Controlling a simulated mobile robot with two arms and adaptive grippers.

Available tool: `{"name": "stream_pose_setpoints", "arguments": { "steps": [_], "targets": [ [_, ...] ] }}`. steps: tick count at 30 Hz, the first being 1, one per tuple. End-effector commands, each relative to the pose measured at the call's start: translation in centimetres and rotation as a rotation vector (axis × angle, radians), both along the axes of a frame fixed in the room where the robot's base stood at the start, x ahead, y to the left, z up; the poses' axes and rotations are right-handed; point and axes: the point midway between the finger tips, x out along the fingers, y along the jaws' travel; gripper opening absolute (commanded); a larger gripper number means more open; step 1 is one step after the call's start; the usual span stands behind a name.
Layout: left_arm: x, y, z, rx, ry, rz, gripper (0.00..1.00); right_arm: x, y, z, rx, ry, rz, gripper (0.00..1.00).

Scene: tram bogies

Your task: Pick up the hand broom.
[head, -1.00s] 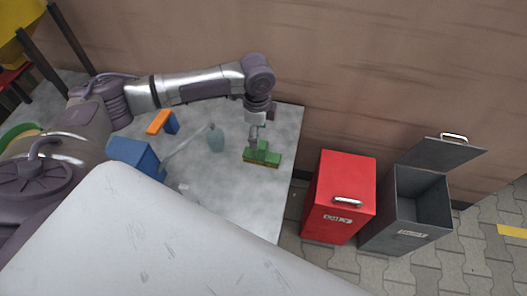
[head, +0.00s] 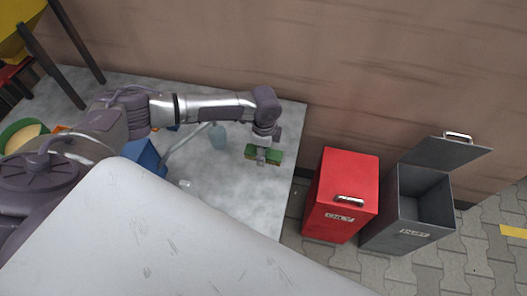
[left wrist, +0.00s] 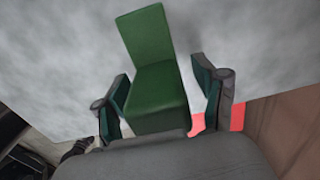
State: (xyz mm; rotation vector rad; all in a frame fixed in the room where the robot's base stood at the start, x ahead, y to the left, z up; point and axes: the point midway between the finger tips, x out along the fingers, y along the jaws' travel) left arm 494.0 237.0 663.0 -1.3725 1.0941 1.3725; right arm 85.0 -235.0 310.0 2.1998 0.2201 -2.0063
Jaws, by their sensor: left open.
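The hand broom (head: 249,152), green with a tan lower edge, lies on the grey tabletop (head: 235,205) near its right end in the head view. My left gripper (head: 262,158) is over it and hides its middle. In the left wrist view the green broom (left wrist: 157,95) shows as a flat block with an upright part behind. The open fingers of my left gripper (left wrist: 162,78) stand on either side of it, with a visible gap at least on the right. My right gripper is not in view.
A brown wall (head: 330,60) runs behind.

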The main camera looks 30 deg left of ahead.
Motion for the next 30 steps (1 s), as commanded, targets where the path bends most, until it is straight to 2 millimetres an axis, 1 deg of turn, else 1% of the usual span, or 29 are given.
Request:
{"name": "stream_pose_setpoints", "arguments": {
  "steps": [2, 12, 14, 23, 26, 29, 30],
  "targets": [
    [0.0, 0.0, 0.0, 0.0, 0.0, 0.0, 0.69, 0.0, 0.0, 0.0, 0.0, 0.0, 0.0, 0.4],
    [0.0, 0.0, 0.0, 0.0, 0.0, 0.0, 0.12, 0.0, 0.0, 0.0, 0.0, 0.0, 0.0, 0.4],
    [0.0, 0.0, 0.1, 0.0, 0.0, 0.001, 0.03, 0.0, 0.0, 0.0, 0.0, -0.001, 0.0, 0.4],
    [0.0, 0.0, 0.3, -0.001, -0.001, 0.001, 0.03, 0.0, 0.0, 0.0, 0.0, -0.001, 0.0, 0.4],
    [0.1, 0.0, 1.0, -0.001, -0.001, 0.002, 0.03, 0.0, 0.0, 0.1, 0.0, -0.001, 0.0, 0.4],
    [0.1, 0.0, 2.2, -0.002, -0.002, 0.001, 0.03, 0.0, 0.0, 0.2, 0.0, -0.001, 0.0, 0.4],
    [0.1, 0.0, 2.9, -0.002, -0.003, 0.0, 0.03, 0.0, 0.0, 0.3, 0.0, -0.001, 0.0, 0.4]
  ]
}}
